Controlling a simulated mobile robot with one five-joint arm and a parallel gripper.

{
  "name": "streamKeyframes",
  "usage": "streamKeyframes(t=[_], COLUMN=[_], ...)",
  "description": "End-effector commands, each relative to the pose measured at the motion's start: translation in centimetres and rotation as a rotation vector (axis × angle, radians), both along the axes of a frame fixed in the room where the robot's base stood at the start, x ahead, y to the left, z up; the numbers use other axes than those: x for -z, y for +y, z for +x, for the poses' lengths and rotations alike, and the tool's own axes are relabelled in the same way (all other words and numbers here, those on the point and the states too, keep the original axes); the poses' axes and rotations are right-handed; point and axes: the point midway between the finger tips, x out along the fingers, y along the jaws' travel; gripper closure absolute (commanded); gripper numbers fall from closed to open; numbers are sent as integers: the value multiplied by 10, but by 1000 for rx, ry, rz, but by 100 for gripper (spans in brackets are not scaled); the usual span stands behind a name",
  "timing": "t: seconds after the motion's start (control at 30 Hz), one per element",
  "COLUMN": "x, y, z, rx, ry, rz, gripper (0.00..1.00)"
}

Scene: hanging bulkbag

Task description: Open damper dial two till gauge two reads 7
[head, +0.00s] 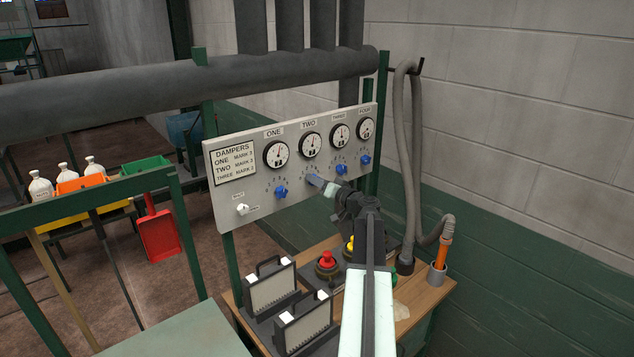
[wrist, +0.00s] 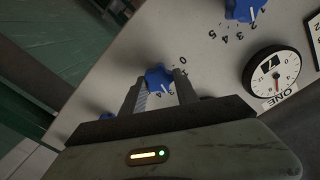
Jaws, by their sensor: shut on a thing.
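The grey panel (head: 228,205) carries a row of dials and gauges. My gripper (head: 315,182) is shut on a blue dial below gauge two (head: 310,145). In the head view my fingers hide this dial two.
Blue dial one (head: 281,191) and dial three (head: 341,169) sit close on either side. Gauge one (wrist: 272,75) shows in the wrist view. A workbench (head: 408,318) with a red button (head: 326,260) stands below. A grey hose (head: 413,150) hangs at right.

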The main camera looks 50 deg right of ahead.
Motion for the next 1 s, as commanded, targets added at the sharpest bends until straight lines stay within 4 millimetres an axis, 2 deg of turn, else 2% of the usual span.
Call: streamKeyframes(t=[0.57, 0.6, 0.63, 0.67, 1.0], x=[1, 1, 1, 0, 0], y=[0, 0, 0, 0, 0], z=[0, 0, 0, 0, -2], rx=[-1, -1, -1, -1, 0], ry=[-3, -3, -3, -3, -4], rz=[36, 36, 36, 36, 36], gripper=[100, 53, 44, 42, 42])
